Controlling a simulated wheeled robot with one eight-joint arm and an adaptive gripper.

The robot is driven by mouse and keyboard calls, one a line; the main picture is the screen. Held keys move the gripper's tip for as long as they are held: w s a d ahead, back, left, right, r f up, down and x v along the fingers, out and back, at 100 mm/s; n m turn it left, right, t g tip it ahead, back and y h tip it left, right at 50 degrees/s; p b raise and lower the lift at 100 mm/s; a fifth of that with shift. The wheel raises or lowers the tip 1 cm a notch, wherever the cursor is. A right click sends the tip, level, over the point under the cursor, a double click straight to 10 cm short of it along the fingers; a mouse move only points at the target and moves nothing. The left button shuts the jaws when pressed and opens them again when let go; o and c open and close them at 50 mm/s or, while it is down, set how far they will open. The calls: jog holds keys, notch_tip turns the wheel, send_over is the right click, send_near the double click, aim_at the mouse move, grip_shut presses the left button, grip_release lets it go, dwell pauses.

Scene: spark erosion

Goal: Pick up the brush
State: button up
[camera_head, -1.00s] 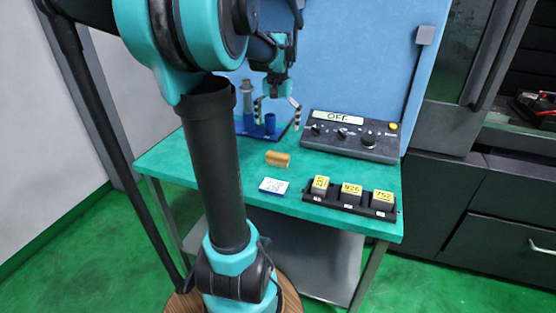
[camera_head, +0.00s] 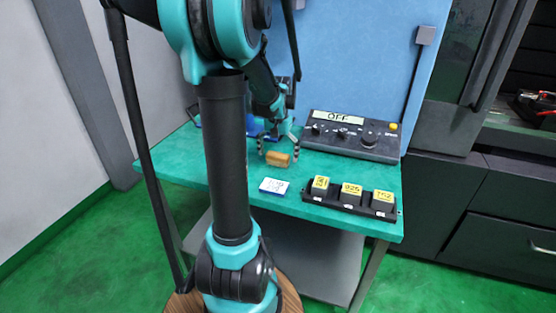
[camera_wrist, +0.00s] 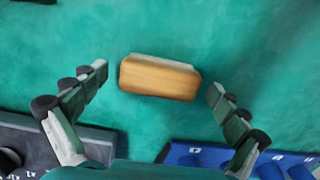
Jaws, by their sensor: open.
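The brush (camera_head: 278,159) is a small block with a tan wooden body, lying on the green tabletop. In the wrist view the brush (camera_wrist: 160,78) has a pale strip along its upper edge. My gripper (camera_head: 278,150) is over the brush at the table. In the wrist view my gripper (camera_wrist: 157,82) is open, with one finger on each side of the brush. A gap shows between each fingertip and the brush, so neither seems to touch it. How high the fingertips are above the tabletop is hard to tell.
A black control box (camera_head: 350,135) reading OFF stands behind right. A black rack (camera_head: 350,206) with yellow-labelled blocks is at front right. A blue-and-white card (camera_head: 274,186) lies in front of the brush. A blue tray (camera_wrist: 215,157) is close by in the wrist view.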

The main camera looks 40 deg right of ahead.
aim_at(278, 154)
jog(key=shift+f, duration=0.15)
jog(key=c, duration=1.3)
notch_tip(278, 154, up, 20)
jog(key=o, duration=0.7)
jog(key=c, duration=0.5)
